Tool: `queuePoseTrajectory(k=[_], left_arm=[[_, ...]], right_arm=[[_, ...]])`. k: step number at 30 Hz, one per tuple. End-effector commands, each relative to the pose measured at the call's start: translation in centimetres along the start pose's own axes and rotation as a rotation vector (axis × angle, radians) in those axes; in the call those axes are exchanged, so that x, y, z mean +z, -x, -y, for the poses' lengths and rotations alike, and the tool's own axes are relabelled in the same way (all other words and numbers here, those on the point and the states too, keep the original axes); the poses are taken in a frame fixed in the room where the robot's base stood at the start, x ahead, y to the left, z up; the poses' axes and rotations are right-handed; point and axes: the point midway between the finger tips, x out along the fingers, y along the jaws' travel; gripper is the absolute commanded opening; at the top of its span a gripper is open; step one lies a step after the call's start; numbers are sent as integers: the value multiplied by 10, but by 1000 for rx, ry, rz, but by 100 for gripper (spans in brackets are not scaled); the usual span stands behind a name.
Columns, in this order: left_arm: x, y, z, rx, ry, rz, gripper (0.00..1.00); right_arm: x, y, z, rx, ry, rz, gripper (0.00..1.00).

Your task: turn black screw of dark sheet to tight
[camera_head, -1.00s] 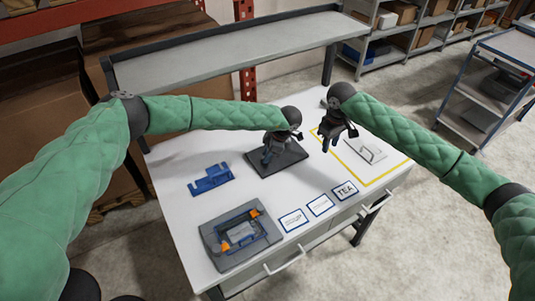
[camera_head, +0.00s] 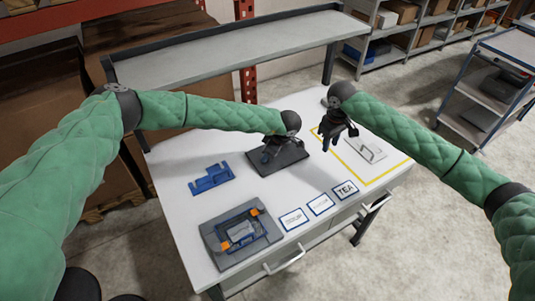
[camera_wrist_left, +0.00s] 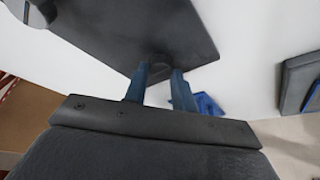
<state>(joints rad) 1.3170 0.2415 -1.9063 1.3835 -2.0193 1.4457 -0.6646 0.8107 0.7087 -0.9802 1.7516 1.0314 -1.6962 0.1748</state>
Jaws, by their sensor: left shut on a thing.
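The dark sheet (camera_head: 292,163) lies flat on the white table, left of the yellow-outlined area.
Several small cards (camera_head: 320,204) line the front edge. A yellow outline (camera_head: 386,175) holds a light plate (camera_head: 370,150). A raised shelf (camera_head: 230,50) runs behind.

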Motion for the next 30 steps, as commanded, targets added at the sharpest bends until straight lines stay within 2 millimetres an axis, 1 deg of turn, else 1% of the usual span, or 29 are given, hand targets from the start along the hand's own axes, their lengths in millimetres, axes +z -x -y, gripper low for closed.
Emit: queuePoseTrajectory(k=[1, 4, 5, 6, 8, 16, 20, 23, 26, 30], left_arm=[[-5, 4, -4, 6, 6, -4, 3], [-5, 4, -4, 6, 7, -4, 3], [-5, 4, -4, 6, 7, -4, 30], [-5, 4, -4, 6, 7, -4, 38], [-4, 3, -4, 5, 6, -3, 49], [-2, 1, -2, 2, 3, -2, 49], [-2, 5, -2, 2, 3, -1, 49], [-2, 13, -2, 2, 3, -2, 49], [-2, 25, -2, 4, 3, -1, 49], [-2, 47, -3, 3, 4, -1, 49]], right_arm=[[0, 1, 0, 0, 0, 0, 33], [0, 1, 0, 0, 0, 0, 33], [0, 1, 0, 0, 0, 0, 33], [0, 1, 0, 0, 0, 0, 33], [0, 1, 0, 0, 0, 0, 33], [0, 0, 0, 0, 0, 0, 33], [0, 0, 0, 0, 0, 0, 33], [0, 0, 0, 0, 0, 0, 33], [0, 0, 0, 0, 0, 0, 33], [0, 0, 0, 0, 0, 0, 33]])
